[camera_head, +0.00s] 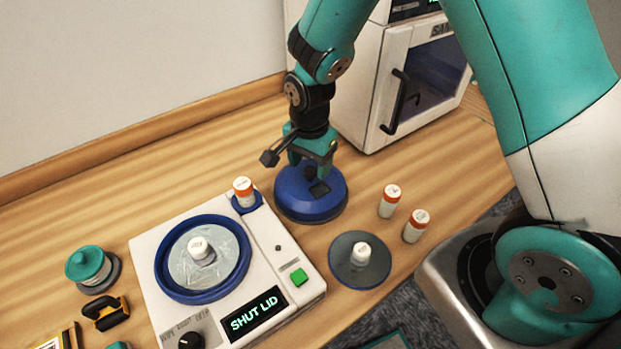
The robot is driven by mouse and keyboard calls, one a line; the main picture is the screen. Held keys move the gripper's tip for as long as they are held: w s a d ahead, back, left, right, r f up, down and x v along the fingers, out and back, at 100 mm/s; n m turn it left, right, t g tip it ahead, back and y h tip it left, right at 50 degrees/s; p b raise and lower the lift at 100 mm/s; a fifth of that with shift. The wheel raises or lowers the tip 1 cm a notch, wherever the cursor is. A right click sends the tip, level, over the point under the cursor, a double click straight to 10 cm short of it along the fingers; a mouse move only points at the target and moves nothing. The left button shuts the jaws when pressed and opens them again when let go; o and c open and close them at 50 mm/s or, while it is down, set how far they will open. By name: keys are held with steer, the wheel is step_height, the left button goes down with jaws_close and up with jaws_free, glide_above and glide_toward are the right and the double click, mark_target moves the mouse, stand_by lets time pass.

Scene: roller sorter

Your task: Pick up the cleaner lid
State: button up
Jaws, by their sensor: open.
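The blue round lid (312,203) with a dark knob lies on the wooden table, right of the white cleaner machine (229,265). My gripper (312,172) is right above the lid, pointing down, with its fingers at the knob. The fingers are open, and the knob is partly hidden by them; I cannot tell if they touch it. The cleaner has a blue-rimmed round bowl (159,267) that is uncovered, with a white capped bottle (201,250) standing in it. Its display (254,314) reads "SHUT LID", beside a green button (299,277).
Two more vials (389,201) (415,226) stand right of the lid. A white bottle (360,255) stands on a dark disc (377,270). A white cabinet (368,90) is behind. A green spool (88,265) is at left.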

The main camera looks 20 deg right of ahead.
mark_target(310, 182)
steer(key=shift+f, duration=1.3)
steer(key=c, duration=1)
steer(key=shift+r, duration=0.15)
